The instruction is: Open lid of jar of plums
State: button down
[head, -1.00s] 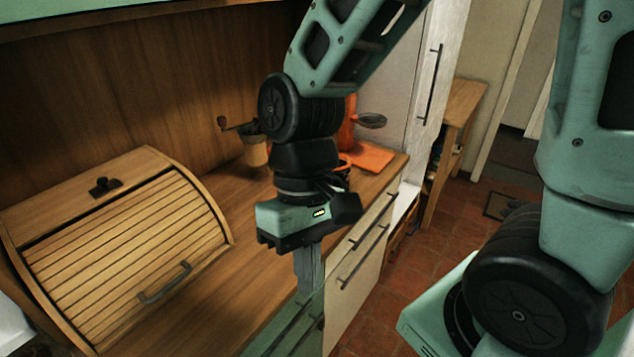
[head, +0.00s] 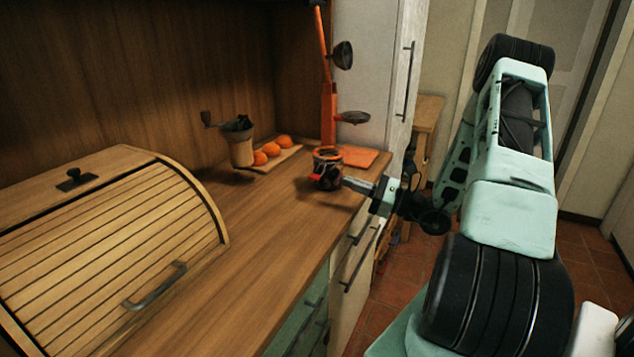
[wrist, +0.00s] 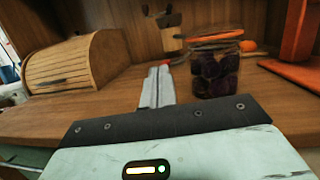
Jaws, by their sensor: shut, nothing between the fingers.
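The jar of plums (head: 327,165) stands on the wooden counter near its right edge. In the wrist view it is a clear glass jar (wrist: 214,74) full of dark plums. Its lid (wrist: 214,36) has an orange-red band beneath it and appears to lie on the jar's mouth. A small red piece (head: 316,178) shows low at the jar's front in the head view. My gripper (head: 347,182) is shut and empty, pointing at the jar from the right. In the wrist view its fingers (wrist: 159,72) reach just left of the jar. Whether they touch it I cannot tell.
A roll-top bread box (head: 120,240) fills the counter's left. The counter's middle is clear.

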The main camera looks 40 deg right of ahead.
aim_at(327, 151)
jog(key=shift+m+t+h, duration=0.6)
jog(key=shift+m+h, duration=0.2)
jog(key=shift+h, duration=0.1)
jog(key=w, duration=0.2)
jog(key=w+r+p, duration=0.1)
jog(key=w, duration=0.5)
jog(key=shift+w+a+r, duration=0.15)
jog(key=shift+a+r, duration=0.1)
jog(key=shift+a, duration=0.1)
jog(key=shift+r+p, duration=0.15)
jog(key=shift+p, duration=0.35)
